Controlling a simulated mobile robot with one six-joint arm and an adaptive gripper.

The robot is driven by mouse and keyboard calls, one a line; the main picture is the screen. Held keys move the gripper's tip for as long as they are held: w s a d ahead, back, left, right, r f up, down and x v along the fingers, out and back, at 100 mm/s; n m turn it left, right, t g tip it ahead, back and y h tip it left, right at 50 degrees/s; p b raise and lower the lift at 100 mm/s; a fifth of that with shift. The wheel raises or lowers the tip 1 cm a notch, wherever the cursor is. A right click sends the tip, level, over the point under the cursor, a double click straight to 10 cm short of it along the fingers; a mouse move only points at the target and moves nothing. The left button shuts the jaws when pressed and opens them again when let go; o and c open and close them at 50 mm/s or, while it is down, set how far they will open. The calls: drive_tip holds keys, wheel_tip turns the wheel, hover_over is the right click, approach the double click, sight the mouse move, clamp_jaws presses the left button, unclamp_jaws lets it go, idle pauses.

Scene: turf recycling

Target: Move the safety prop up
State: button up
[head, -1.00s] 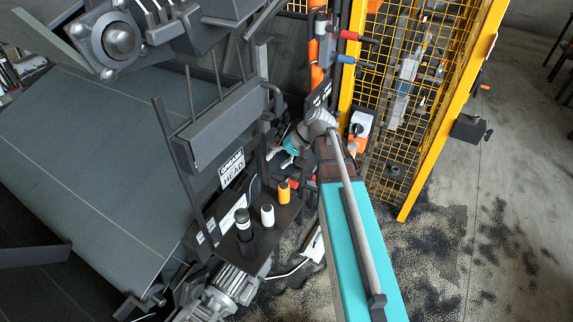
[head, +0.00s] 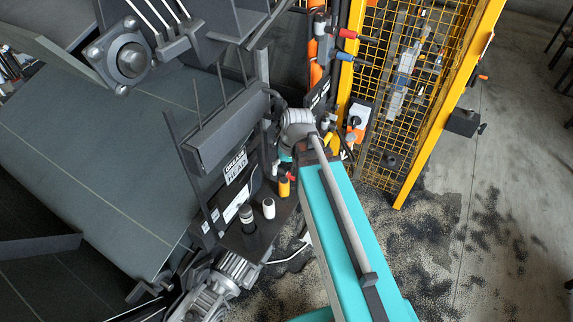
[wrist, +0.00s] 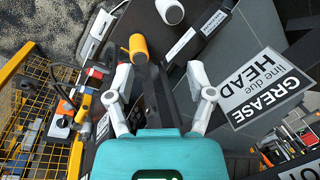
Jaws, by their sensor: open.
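My gripper (wrist: 160,80) shows in the wrist view with its two pale fingers spread apart, open and empty. A dark bar (wrist: 161,97) runs between and beyond the fingers; it may be the safety prop, but I cannot tell for sure. I see no contact between the bar and the fingers. In the head view my wrist and arm hide most of the gripper, beside the dark machine frame. The grease head sign (head: 236,168) is on the frame, left of the gripper; it also shows at the right of the wrist view (wrist: 266,85).
An orange cylinder (head: 284,187) and a white cylinder (head: 268,208) stand on a dark shelf close to the gripper. A yellow mesh fence (head: 400,95) stands to the right, with a switch box (head: 357,121) near it. Floor (head: 520,200) farther right is clear.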

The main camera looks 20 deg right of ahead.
drive_tip(key=shift+s+d+r+h+p, duration=0.2)
drive_tip(key=shift+s+r+h+p, duration=0.2)
drive_tip(key=shift+s+r+h, duration=0.2)
drive_tip(key=shift+f, duration=0.1)
wheel_tip(320, 180, down, 18)
drive_tip(key=s+h+b, duration=0.1)
drive_tip(key=b, duration=1.6)
drive_tip(key=shift+s+r+n, duration=0.25)
drive_tip(key=shift+n, duration=0.05)
drive_tip(key=shift+c, duration=0.8)
drive_tip(key=shift+d, duration=0.15)
